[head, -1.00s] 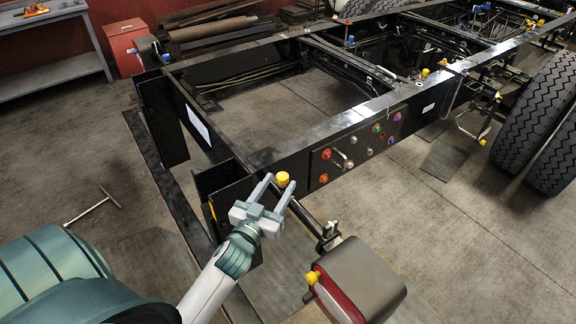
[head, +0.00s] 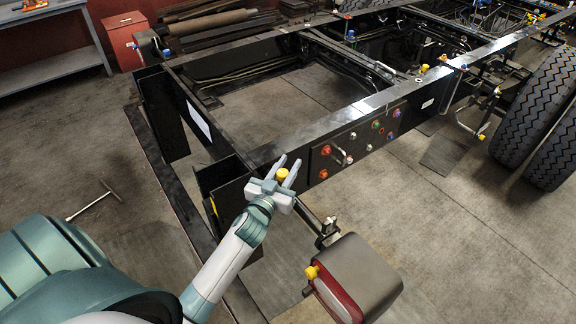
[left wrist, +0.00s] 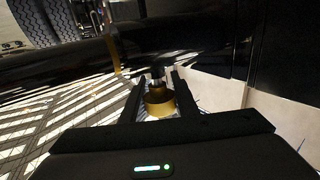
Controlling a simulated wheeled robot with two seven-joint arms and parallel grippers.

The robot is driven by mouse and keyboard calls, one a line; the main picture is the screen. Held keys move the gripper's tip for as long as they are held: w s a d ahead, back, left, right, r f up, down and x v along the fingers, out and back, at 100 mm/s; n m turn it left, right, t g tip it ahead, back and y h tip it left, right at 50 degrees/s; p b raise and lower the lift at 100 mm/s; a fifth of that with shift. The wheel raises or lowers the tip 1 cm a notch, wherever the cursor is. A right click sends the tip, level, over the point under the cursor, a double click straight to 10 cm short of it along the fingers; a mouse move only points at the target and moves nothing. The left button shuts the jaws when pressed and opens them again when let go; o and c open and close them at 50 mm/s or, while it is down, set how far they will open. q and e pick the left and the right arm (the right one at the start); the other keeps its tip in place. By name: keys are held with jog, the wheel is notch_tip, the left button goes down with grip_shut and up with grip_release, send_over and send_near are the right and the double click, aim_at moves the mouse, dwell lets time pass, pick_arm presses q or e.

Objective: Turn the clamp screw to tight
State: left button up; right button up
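A yellow knob (head: 283,175), which looks like the clamp screw's head, is at the near corner of the black chassis frame (head: 330,127). My left gripper (head: 289,162) is around it, with one finger on each side and the tips reaching past it. In the left wrist view the knob (left wrist: 158,101) sits between the two dark fingers (left wrist: 157,84), on a short metal shaft. A narrow gap seems to show on each side, so the fingers look open. My right gripper is not in view.
A panel with coloured knobs (head: 357,143) is on the frame's side, right of the gripper. A red and grey lamp box (head: 358,278) with a yellow knob hangs below. Large tires (head: 540,120) stand at right. A T-shaped tool (head: 95,203) lies on open floor at left.

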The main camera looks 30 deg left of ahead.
pick_arm(q)
jog(key=c, duration=0.4)
jog(key=h, duration=0.1)
jog(key=m+h+p, duration=0.1)
jog(key=shift+d+r+m+h, duration=0.1)
jog(key=shift+d+m+h, duration=0.1)
jog(key=shift+m+h, duration=0.1)
jog(key=shift+d+m+h+p, duration=0.2)
jog(key=shift+m+h, duration=0.25)
jog(key=shift+h, duration=0.25)
jog(key=shift+d+m+h+p, duration=0.2)
jog(key=shift+m+h, duration=0.25)
jog(key=shift+h, duration=0.25)
jog(key=shift+d+m+h, duration=0.15)
jog(key=shift+m+h, duration=0.55)
jog(key=shift+h, duration=0.4)
